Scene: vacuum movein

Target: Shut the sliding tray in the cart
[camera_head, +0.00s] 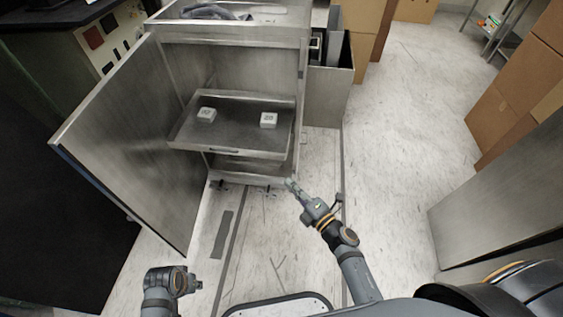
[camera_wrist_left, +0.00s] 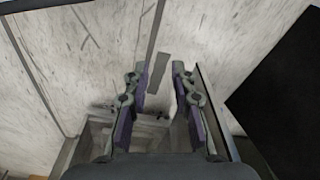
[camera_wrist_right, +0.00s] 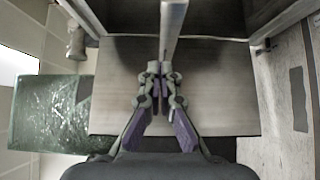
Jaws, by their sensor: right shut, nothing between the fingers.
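The grey metal sliding tray (camera_head: 235,130) stands pulled partway out of the open cart (camera_head: 229,40) in the head view. Two small white blocks (camera_head: 206,115) (camera_head: 268,120) lie on it. My right gripper (camera_head: 291,184) is shut and empty, in front of and below the tray's right front corner, apparently apart from it. In the right wrist view its closed fingertips (camera_wrist_right: 160,68) point toward a vertical metal edge. My left gripper is low at the left in the head view, with its fingers hard to make out. In the left wrist view its fingers (camera_wrist_left: 158,72) are open and empty.
The cart's door (camera_head: 125,140) is swung wide open at the left. A metal bin (camera_head: 328,95) is at the cart's right side. Cardboard boxes (camera_head: 500,115) and a metal panel (camera_head: 490,215) stand at the right.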

